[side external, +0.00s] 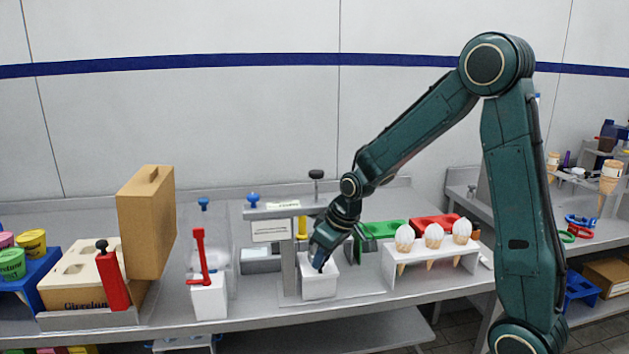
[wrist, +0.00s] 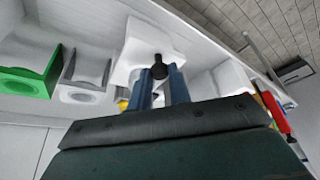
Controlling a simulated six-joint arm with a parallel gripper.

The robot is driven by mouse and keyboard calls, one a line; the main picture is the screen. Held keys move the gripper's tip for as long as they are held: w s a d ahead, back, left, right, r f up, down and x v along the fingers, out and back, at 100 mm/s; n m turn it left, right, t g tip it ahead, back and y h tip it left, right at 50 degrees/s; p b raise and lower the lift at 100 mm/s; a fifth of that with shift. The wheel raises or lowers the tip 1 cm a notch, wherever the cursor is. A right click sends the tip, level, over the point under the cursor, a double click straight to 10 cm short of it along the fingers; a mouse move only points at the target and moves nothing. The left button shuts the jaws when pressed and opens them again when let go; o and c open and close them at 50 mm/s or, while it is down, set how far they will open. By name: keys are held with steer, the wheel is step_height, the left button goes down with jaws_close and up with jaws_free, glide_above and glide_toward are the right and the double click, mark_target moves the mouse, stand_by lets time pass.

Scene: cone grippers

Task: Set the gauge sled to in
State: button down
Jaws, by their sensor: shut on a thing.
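The gauge appears to be the grey stand (side external: 288,265) with a crossbar and a label plate. A white block (side external: 319,288), which looks like its sled, sits at the right of the post. In the wrist view the white block (wrist: 136,42) carries a dark round knob (wrist: 159,67). My gripper (side external: 319,264) is low over the white block. In the wrist view the blue fingers of my gripper (wrist: 160,88) are on either side of the knob's stem and shut on it. The fingers hide the stem.
A white rack (side external: 388,270) with several cones stands close on the right. Green (side external: 383,229) and red (side external: 433,222) holders are behind. A white box with a red lever (side external: 209,298) and a tan block (side external: 147,225) stand left. The table's front edge is near.

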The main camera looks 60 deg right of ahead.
steer(key=shift+w+a, duration=0.2)
steer(key=shift+w, duration=0.05)
steer(key=c, duration=1.3)
jaws_free()
steer(key=shift+s+d+r, duration=0.1)
steer(key=shift+s+r, duration=0.15)
steer(key=shift+r, duration=0.1)
steer(key=v, duration=1.3)
